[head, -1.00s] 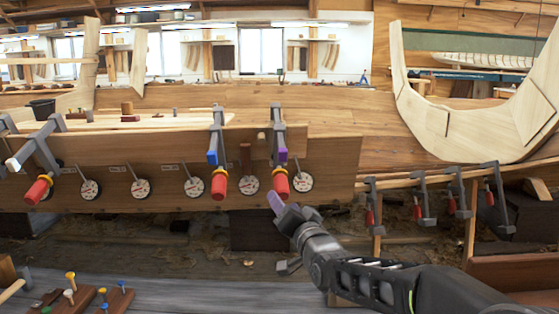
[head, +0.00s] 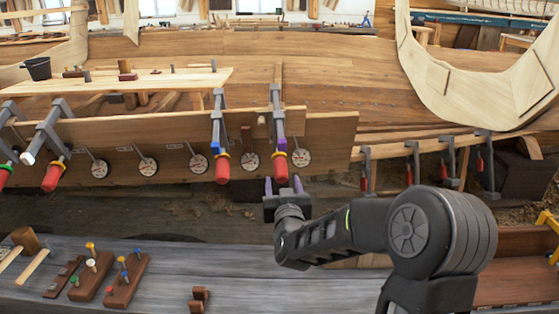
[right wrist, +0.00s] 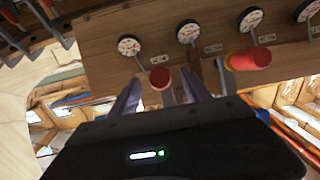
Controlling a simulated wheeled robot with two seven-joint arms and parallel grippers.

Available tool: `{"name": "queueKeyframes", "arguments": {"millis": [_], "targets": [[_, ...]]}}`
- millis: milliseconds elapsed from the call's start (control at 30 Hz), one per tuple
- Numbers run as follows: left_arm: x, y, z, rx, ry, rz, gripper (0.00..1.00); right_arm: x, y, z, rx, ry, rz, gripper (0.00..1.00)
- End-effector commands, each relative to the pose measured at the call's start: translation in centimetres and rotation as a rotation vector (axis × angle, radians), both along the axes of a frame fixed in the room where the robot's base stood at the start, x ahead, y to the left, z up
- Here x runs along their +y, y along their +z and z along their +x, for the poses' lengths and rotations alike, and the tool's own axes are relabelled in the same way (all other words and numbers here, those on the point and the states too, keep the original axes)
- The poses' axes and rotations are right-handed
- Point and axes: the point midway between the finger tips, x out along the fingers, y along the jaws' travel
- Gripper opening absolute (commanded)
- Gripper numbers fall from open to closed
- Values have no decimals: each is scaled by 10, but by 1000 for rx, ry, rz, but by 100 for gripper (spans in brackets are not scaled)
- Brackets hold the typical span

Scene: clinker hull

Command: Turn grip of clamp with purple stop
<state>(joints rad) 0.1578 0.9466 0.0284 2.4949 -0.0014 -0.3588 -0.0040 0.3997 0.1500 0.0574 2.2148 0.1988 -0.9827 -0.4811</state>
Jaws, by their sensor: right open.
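The clamp with the purple stop (head: 281,143) hangs on the plank's edge, right of a clamp with a blue stop (head: 217,116). Its red grip (head: 281,168) points down toward me and also shows in the right wrist view (right wrist: 160,78). My right gripper (head: 284,186) is open, just below that grip. In the right wrist view its two fingers (right wrist: 160,94) stand on either side of the grip's line, with a gap between. Whether the fingertips reach the grip is unclear; I see no contact. My left gripper is out of view.
Round dials (head: 250,161) line the plank (head: 330,140) beside the clamps. More clamps hang at the left (head: 47,140) and right (head: 411,163). A grey bench (head: 150,290) with peg blocks (head: 127,281) lies in front.

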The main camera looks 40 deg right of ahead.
Motion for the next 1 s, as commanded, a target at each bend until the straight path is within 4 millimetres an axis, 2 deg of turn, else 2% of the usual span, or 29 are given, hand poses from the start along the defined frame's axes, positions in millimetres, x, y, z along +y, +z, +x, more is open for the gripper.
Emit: {"name": "queueKeyframes", "arguments": {"millis": [433,800,1000], "targets": [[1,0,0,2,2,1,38,-4,0,6,-1,0,-1,56],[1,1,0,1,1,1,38,-31,-1,50,-1,-1,1,56],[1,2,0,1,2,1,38,-40,0,66,-1,0,0,56]]}}
